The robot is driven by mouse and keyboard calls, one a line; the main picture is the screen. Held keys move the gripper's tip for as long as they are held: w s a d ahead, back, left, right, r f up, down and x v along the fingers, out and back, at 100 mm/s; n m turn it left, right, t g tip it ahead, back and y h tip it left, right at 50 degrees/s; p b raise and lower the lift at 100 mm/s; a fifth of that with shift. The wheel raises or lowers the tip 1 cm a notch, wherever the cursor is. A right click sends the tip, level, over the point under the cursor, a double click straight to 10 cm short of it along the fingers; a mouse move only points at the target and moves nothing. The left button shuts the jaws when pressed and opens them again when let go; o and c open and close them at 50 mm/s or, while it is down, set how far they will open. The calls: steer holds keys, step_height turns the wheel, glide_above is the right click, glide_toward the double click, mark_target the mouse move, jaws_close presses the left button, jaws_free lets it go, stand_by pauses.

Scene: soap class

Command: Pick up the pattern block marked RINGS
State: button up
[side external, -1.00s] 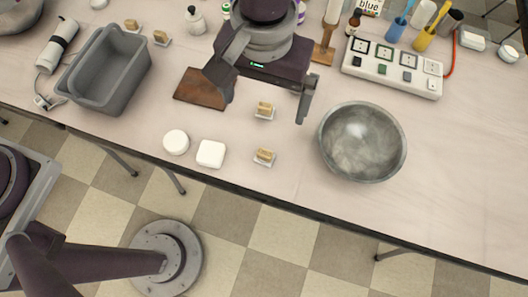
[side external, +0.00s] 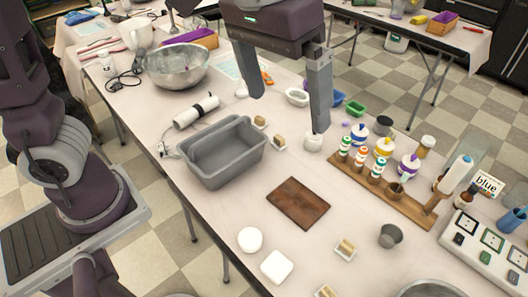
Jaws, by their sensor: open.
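A white panel (side external: 477,246) with framed black-and-white pattern tiles and small coloured blocks stands at the right edge, partly cut off. A dark block (side external: 458,239) and a green block (side external: 485,257) sit on its front part. I cannot read any marking, so I cannot tell which block is RINGS. My gripper (side external: 288,112) is open and empty, at the upper middle, well to the left of the panel. Its two fingers point down and are wide apart above the table.
A grey tub (side external: 222,152), a brown board (side external: 298,203) and a wooden rack (side external: 395,200) with paint bottles stand on the table. A small grey cup (side external: 393,236), white round (side external: 250,240) and white square (side external: 277,267) lie nearer. A metal bowl (side external: 175,65) is at the back left.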

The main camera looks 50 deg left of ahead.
steer(key=s+a+t, duration=0.2)
steer(key=s+a, duration=0.4)
steer(key=a, duration=0.4)
steer(key=shift+s+a+r, duration=0.3)
steer(key=shift+s+r, duration=0.05)
steer(key=shift+r, duration=0.05)
steer(key=shift+t+y, duration=0.6)
steer(key=shift+t, duration=0.2)
steer(key=s+a+f, duration=0.1)
steer(key=s, duration=0.1)
steer(key=s+a+f, duration=0.1)
steer(key=a, duration=0.1)
steer(key=s+a+f, duration=0.1)
steer(key=s, duration=0.1)
steer(key=shift+s+a+f, duration=0.15)
steer(key=shift+s+f, duration=0.1)
steer(key=shift+s, duration=0.1)
steer(key=shift+c, duration=0.9)
steer(key=shift+s+a+f, duration=0.1)
steer(key=shift+s+f, duration=0.05)
steer(key=c, duration=1.1)
steer(key=shift+o, duration=0.2)
